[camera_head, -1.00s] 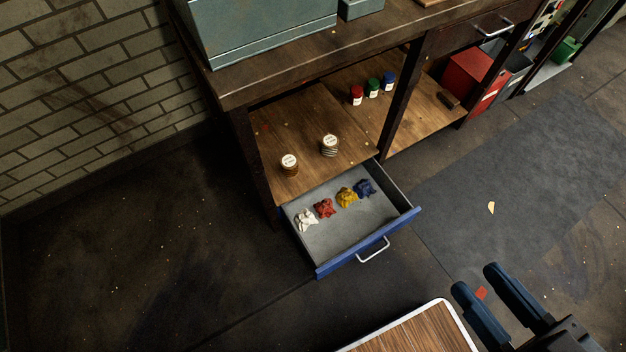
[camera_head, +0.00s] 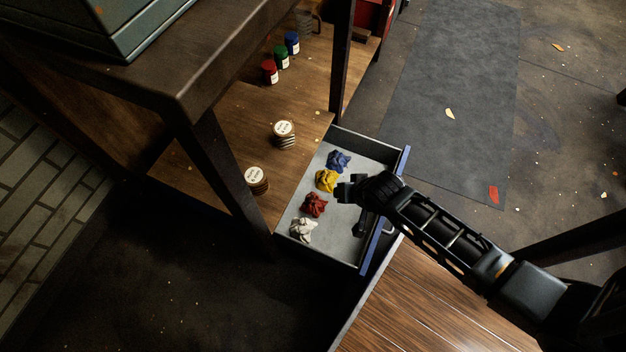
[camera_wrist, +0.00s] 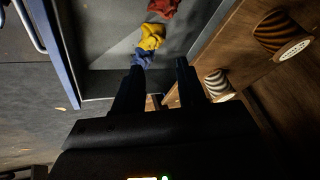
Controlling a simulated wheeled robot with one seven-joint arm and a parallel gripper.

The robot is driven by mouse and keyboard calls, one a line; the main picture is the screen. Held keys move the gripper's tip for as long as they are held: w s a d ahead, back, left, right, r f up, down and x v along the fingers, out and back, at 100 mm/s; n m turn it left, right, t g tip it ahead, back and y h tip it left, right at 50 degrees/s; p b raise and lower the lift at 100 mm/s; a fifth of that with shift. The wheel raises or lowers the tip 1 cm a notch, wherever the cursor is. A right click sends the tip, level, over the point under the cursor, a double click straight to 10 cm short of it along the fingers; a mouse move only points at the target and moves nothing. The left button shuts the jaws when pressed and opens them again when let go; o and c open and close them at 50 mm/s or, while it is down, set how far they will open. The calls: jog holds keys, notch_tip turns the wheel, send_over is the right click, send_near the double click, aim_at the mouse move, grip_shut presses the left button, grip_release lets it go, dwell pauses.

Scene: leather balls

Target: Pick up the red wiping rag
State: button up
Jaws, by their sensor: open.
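The red rag (camera_head: 314,204) lies crumpled in the open drawer (camera_head: 374,158), between a white rag (camera_head: 303,231) and a yellow rag (camera_head: 326,181). A blue rag (camera_head: 339,160) lies beyond the yellow one. My gripper (camera_head: 352,208) is open and empty over the drawer, to the right of the red rag and apart from it. In the wrist view the red rag (camera_wrist: 163,8) is cut by the top edge, past the yellow rag (camera_wrist: 152,36) and the blue rag (camera_wrist: 142,59). The white rag is out of that view.
The drawer's blue front (camera_head: 385,210) is beneath my arm. Red, green and blue jars (camera_head: 281,58) stand farther back. A table leg (camera_head: 228,185) rises left of the drawer.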

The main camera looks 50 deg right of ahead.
aim_at(315, 198)
jog(key=w+f+m+g+b, duration=0.1)
jog(key=w+f+m+b, duration=0.1)
jog(key=w+f, duration=0.1)
jog(key=w+f+m+g+y+b, duration=0.1)
jog(key=w+f+b, duration=0.2)
jog(key=f, duration=0.2)
jog(key=w+f+m+g+y+b, duration=0.1)
jog(key=w+f+m+g+b, duration=0.1)
jog(key=f, duration=0.3)
jog(key=shift+w+d+f+m+b, duration=0.1)
jog(key=shift+w+d+m+b, duration=0.25)
jog(key=shift+w, duration=0.45)
jog(key=shift+w+a+f, duration=0.1)
jog(key=shift+w+f, duration=0.05)
jog(key=shift+w, duration=0.05)
notch_tip(315, 198, down, 2)
jog(key=shift+w+f+g+b, duration=0.15)
jog(key=shift+g+b, duration=0.15)
jog(key=shift+b, duration=0.55)
jog(key=f+b, duration=0.2)
jog(key=f, duration=0.1)
jog(key=f+b, duration=0.2)
jog(key=shift+w+f, duration=0.25)
jog(key=shift+w, duration=0.05)
jog(key=shift+r, duration=0.1)
jog(key=c, duration=0.7)
